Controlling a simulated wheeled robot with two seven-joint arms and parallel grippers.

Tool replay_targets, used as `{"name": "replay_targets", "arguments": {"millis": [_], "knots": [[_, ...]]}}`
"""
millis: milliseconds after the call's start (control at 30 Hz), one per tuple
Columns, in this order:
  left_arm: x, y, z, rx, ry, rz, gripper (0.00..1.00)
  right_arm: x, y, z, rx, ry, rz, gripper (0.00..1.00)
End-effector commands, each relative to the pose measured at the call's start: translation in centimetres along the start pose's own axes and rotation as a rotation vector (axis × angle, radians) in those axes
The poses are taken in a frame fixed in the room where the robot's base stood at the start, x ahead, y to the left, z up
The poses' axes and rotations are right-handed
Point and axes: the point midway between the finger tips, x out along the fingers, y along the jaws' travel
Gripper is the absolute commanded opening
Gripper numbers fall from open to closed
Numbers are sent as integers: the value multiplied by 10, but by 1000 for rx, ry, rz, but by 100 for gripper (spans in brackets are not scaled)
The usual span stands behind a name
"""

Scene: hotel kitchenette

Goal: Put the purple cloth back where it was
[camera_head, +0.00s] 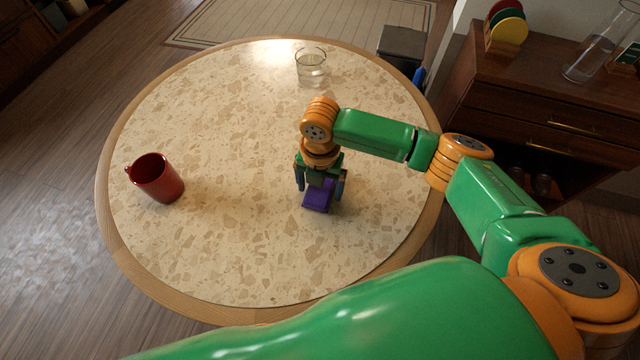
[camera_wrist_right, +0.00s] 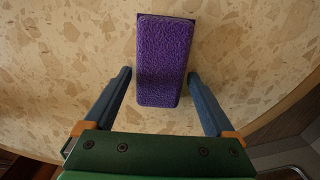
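The purple cloth (camera_head: 317,200) is a small folded block on the round table, right of its middle. In the right wrist view the cloth (camera_wrist_right: 165,58) lies lengthwise between my fingers. My right gripper (camera_head: 320,189) points down over it, open, with one finger on each side. In the wrist view the right gripper (camera_wrist_right: 159,75) shows a narrow gap between its left fingertip and the cloth. The right fingertip is very close to the cloth; I cannot tell whether it touches. My left gripper is not in view.
A red mug (camera_head: 158,179) stands at the left of the round table (camera_head: 215,240). A glass of water (camera_head: 311,68) stands near its far edge. A wooden cabinet (camera_head: 560,110) at the right holds colourful discs (camera_head: 508,27) and a glass vessel (camera_head: 590,58). The table's middle is clear.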

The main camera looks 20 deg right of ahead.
Motion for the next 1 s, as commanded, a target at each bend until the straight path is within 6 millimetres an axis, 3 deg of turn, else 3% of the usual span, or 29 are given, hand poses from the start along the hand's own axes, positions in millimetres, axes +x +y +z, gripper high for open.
{"name": "replay_targets", "arguments": {"millis": [267, 367, 600, 700, 833, 1000], "knots": [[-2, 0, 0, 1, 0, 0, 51, -4, 0, 0, 0, -1, 1, 100], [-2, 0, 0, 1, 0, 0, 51, -20, 1, 0, -1, -1, 4, 100], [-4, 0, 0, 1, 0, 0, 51, -88, 1, 1, 0, -2, 4, 100], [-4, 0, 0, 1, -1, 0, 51, -108, 1, 0, 0, -2, 4, 100], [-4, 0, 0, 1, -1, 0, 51, -122, 1, 0, 1, 0, 2, 100], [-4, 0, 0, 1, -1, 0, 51, -124, 0, 0, 1, 2, 0, 100]]}}
